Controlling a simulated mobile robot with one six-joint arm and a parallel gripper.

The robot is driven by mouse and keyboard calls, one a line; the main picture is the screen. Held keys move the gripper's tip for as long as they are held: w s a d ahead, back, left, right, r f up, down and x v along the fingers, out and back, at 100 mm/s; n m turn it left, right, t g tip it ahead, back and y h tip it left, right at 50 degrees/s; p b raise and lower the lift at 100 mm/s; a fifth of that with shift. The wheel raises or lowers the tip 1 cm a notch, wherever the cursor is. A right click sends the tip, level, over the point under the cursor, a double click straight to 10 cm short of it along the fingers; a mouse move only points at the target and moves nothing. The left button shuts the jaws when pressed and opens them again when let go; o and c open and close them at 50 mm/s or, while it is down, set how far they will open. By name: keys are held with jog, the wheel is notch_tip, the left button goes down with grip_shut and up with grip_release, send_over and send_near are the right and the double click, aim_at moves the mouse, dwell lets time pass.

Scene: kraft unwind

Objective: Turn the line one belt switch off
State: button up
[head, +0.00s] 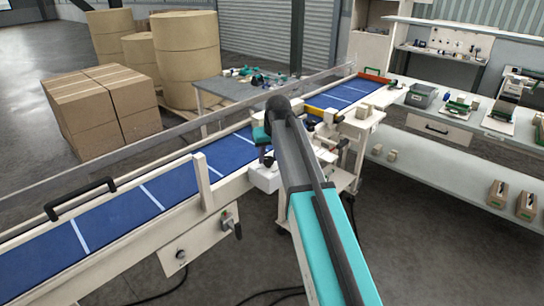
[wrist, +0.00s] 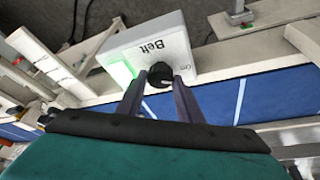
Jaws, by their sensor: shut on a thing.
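The belt switch is a white box (wrist: 140,48) labelled "Belt" in the wrist view, where the text appears upside down. A black knob (wrist: 160,72) sits on its edge nearest me. A small "On" mark is to the right of the knob and a green patch to the left. My gripper (wrist: 159,84) has a finger on each side of the knob and is shut on it. Which way the knob points I cannot tell. In the head view the white box (head: 266,181) shows beside the conveyor, and my arm hides the knob and fingertips.
The blue conveyor belt (head: 110,215) runs diagonally beside the switch, with pale rails and a black handle (head: 80,198). Cartons (head: 95,110) and big kraft rolls (head: 187,60) stand behind. A workbench (head: 460,120) is at right.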

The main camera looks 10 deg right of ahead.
jog(key=m+h, duration=0.1)
jog(key=m, duration=0.2)
jog(key=m+h+b, duration=0.1)
jog(key=m, duration=0.1)
jog(key=shift+w+a+m, duration=0.1)
jog(key=shift+a+m, duration=0.1)
jog(key=shift+m, duration=0.2)
jog(key=m+h+b, duration=0.1)
jog(key=m, duration=0.2)
jog(key=shift+w+a+g, duration=0.15)
jog(key=shift+g, duration=0.25)
jog(key=shift+m+g+h+b, duration=0.4)
jog(key=shift+m+h, duration=0.2)
jog(key=shift+m, duration=1.1)
jog(key=o, duration=1)
jog(key=shift+a+r, duration=0.1)
jog(key=shift+r, duration=0.05)
